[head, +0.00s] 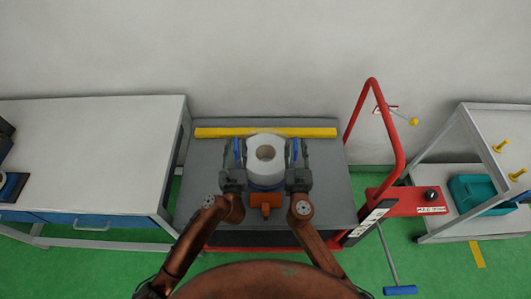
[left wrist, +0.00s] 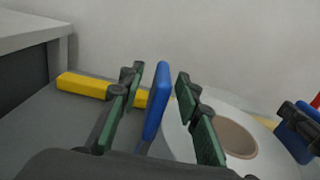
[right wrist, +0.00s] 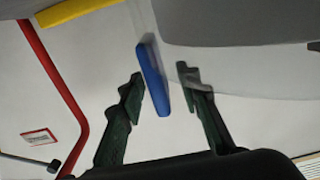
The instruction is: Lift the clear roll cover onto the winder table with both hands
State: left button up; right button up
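A white roll (head: 266,170) with a brown core stands on the grey table top (head: 330,205). The clear cover is hard to make out in the head view; two upright blue handles flank the roll, the left handle (head: 237,149) and the right handle (head: 294,149). My left gripper (head: 239,153) is open, with one finger on each side of the left handle (left wrist: 157,100) and gaps between. My right gripper (head: 297,153) is open around the right handle (right wrist: 153,75), also with gaps. In the right wrist view a see-through edge shows beside the handle.
A yellow bar (head: 265,132) lies along the table's back edge. A red tubular handle (head: 397,130) rises at the right. A white bench (head: 90,150) stands left; a shelf rack with a teal bin (head: 480,193) stands right.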

pick_arm(q)
jog(key=shift+c, duration=0.6)
pick_arm(e)
jog(key=shift+c, duration=0.6)
pick_arm(q)
grip_shut()
pick_arm(e)
grip_shut()
